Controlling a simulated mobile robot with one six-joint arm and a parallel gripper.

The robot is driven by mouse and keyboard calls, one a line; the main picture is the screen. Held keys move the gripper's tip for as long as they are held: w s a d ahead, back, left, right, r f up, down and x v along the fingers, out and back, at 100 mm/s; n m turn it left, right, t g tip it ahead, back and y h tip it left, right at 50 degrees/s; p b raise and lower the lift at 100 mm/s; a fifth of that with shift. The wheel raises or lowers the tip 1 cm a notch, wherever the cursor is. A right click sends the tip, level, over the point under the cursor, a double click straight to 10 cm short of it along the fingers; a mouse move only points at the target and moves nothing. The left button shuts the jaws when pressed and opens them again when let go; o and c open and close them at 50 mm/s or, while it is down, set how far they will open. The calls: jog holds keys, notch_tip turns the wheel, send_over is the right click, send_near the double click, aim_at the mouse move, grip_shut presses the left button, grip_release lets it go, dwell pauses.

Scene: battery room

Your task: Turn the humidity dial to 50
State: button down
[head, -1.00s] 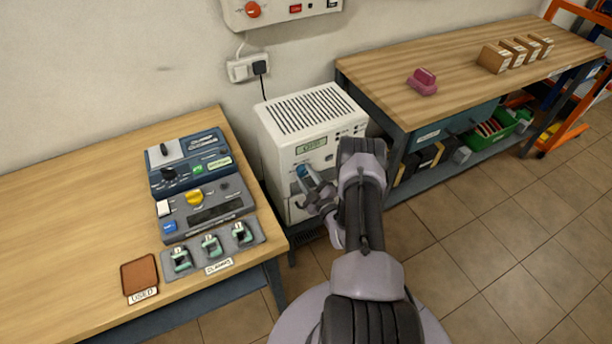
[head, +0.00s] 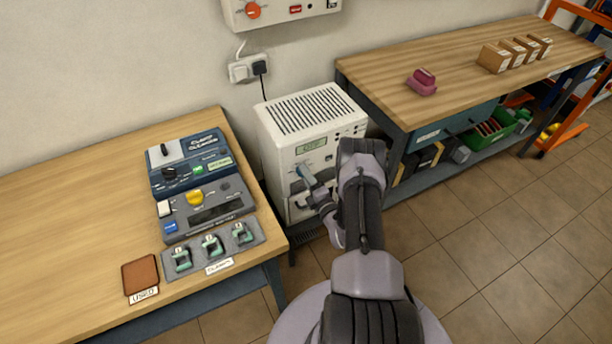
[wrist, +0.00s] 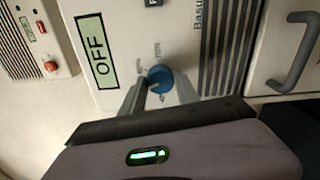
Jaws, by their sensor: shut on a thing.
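A white cabinet unit (head: 312,108) stands between the two benches, with a slotted top and a small display (head: 311,146). In the wrist view its display (wrist: 96,53) reads OFF. A round blue dial (wrist: 160,77) sits on the front panel beside the display, with a pale pointer mark on its face. The markings around it are too small to read. My gripper (wrist: 160,90) is shut on the dial, one finger on each side.
The left bench (head: 65,215) holds a control box, clamps and a brown pad. The right bench (head: 460,65) holds a pink object and several small boxes. A socket (head: 249,68) and a wall box (head: 285,10) are above the unit. A grey handle (wrist: 293,55) shows in the wrist view.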

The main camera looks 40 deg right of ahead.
jog(key=shift+n, duration=0.9)
jog(key=c, duration=0.9)
grip_release()
jog(key=shift+s, duration=0.1)
jog(key=p+v, duration=0.4)
jog(key=v, duration=1.3)
jog(key=shift+s+p, duration=0.15)
jog(key=shift+p, duration=0.15)
